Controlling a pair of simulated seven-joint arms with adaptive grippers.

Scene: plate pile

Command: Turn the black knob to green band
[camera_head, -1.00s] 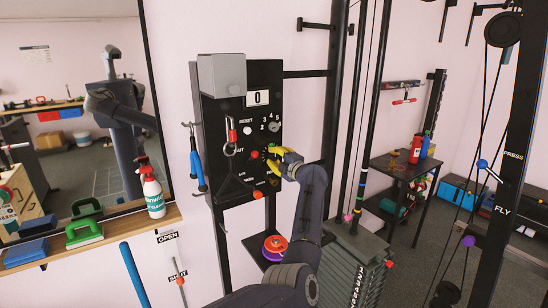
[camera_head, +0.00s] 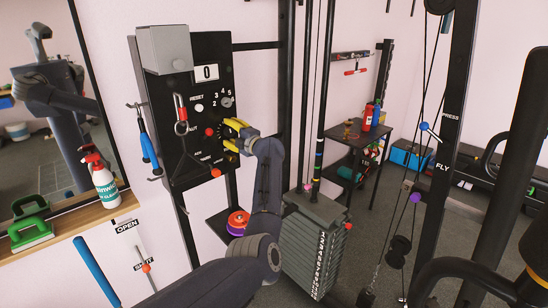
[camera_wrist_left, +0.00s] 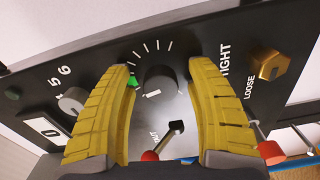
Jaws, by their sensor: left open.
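The black knob (camera_wrist_left: 162,84) is on the dark panel, in the middle of the left wrist view, with a white mark on its lower left. White ticks fan around its top. A green patch (camera_wrist_left: 133,82) shows to its left, partly covered by my left finger. My left gripper (camera_wrist_left: 160,66) is open, its yellow fingers on either side of the knob with visible gaps. In the head view my left gripper (camera_head: 227,137) is at the right part of the panel (camera_head: 195,160), and its fingers hide the knob there. My right gripper does not show.
A small lever (camera_wrist_left: 176,128) and a red knob (camera_wrist_left: 149,156) are just below the black knob. A gold hexagonal knob (camera_wrist_left: 270,66) is to the right and a grey dial (camera_wrist_left: 72,100) to the left. A weight stack (camera_head: 315,245) stands right of my arm.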

